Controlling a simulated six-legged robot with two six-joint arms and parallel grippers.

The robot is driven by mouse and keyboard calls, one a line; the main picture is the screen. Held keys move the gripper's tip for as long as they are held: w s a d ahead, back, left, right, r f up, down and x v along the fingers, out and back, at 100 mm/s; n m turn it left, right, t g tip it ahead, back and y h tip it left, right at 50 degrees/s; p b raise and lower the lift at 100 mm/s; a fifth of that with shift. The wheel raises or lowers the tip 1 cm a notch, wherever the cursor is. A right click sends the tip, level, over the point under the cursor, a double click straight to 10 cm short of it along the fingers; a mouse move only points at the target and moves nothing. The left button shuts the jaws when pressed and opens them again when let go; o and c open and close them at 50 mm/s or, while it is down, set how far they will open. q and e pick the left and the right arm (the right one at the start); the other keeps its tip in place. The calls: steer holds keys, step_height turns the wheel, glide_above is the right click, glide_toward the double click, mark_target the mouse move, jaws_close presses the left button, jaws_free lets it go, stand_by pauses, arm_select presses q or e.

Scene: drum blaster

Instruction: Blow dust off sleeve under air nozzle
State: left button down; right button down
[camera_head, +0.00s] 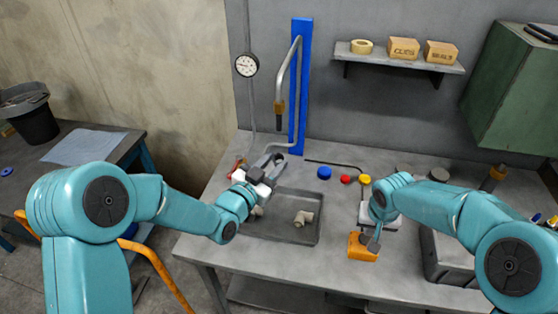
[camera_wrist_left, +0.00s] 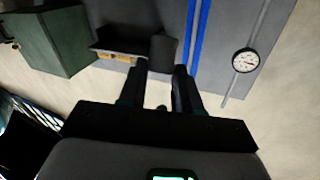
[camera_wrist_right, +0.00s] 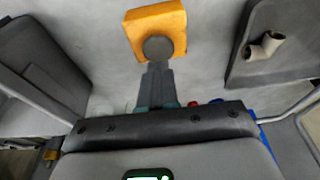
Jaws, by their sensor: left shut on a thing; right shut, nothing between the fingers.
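The air nozzle (camera_head: 279,108) is a brass tip on a bent grey pipe beside a blue post. My left gripper (camera_head: 271,167) is below the nozzle, apart from it. It is shut on a dark grey sleeve, which shows between the fingers in the left wrist view (camera_wrist_left: 162,52). Dust on the sleeve cannot be made out. My right gripper (camera_head: 373,243) is shut and empty, pointing down at an orange block (camera_head: 360,250). In the right wrist view its fingertips are at the round grey button (camera_wrist_right: 158,48) on that block; whether they press it cannot be told.
A grey tray (camera_head: 312,233) on the bench holds a beige pipe fitting (camera_head: 303,218). Blue, red and yellow caps (camera_head: 324,172) lie behind it. A gauge (camera_head: 246,65) is on the wall, and a shelf (camera_head: 397,61) with boxes is at the upper right.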

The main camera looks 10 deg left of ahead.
steer(key=shift+w+v, duration=0.25)
steer(key=shift+v, duration=0.75)
steer(key=shift+w+v, duration=0.25)
steer(key=shift+v, duration=0.75)
arm_select(q)
steer(key=shift+s, duration=0.1)
